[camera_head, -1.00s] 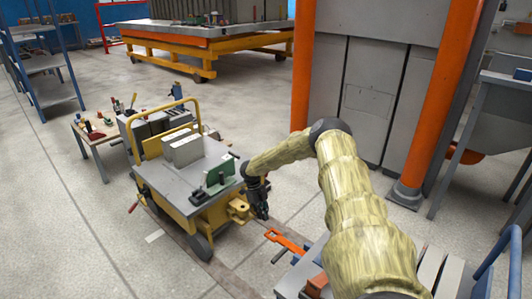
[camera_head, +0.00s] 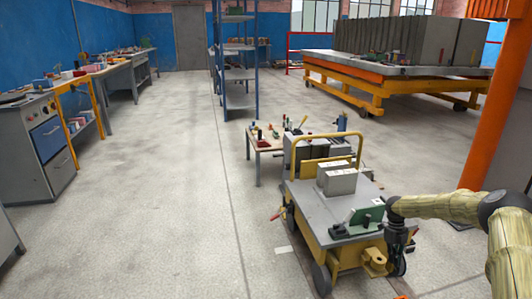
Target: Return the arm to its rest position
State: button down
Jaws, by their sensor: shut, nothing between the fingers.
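My arm (camera_head: 450,207), in a yellowish patterned cover, reaches in from the right edge of the head view. My gripper (camera_head: 397,262) is small and dark and points down at the arm's end. It is shut with nothing in it. It hangs at the right front corner of a yellow cart (camera_head: 347,255), in front of or beside a yellow bracket (camera_head: 375,262). I cannot tell whether it touches the cart. A green block (camera_head: 367,217) stands on the cart's grey top, just left of my wrist.
Grey blocks (camera_head: 337,181) sit on the cart. A small table with tools (camera_head: 258,147) stands behind it. A large yellow-orange platform (camera_head: 350,97) is at the back right, near an orange column (camera_head: 497,125). A workbench (camera_head: 108,72) lines the left wall. The floor (camera_head: 150,190) at left is open.

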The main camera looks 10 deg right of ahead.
jog(key=a+f+n+t+h, duration=0.1)
jog(key=a+f+n+h, duration=0.3)
jog(key=a, duration=0.4)
jog(key=a+f+n+t+h, duration=0.1)
jog(key=a+f+n+h, duration=0.1)
jog(key=a+f+n, duration=0.5)
jog(key=s+a+f+n+t+y, duration=0.1)
jog(key=s+a+n+t, duration=0.1)
jog(key=s+a+n, duration=0.55)
jog(key=s+a+n+t, duration=0.2)
jog(key=s+a+n, duration=0.15)
jog(key=a, duration=0.65)
jog(key=s+a+f+n+t+y, duration=0.1)
jog(key=s+a+n, duration=0.45)
jog(key=a, duration=0.35)
jog(key=s+a+r+n+g+y+p, duration=0.1)
jog(key=s+a+r+n+g+y, duration=0.2)
jog(key=s, duration=1)
jog(key=s+a+r+n+y, duration=0.1)
jog(key=s+a+r+n, duration=0.35)
jog(key=s, duration=0.75)
notch_tip(320, 180, up, 24)
jog(key=p, duration=2.4)
jog(key=shift+d+n+p, duration=0.4)
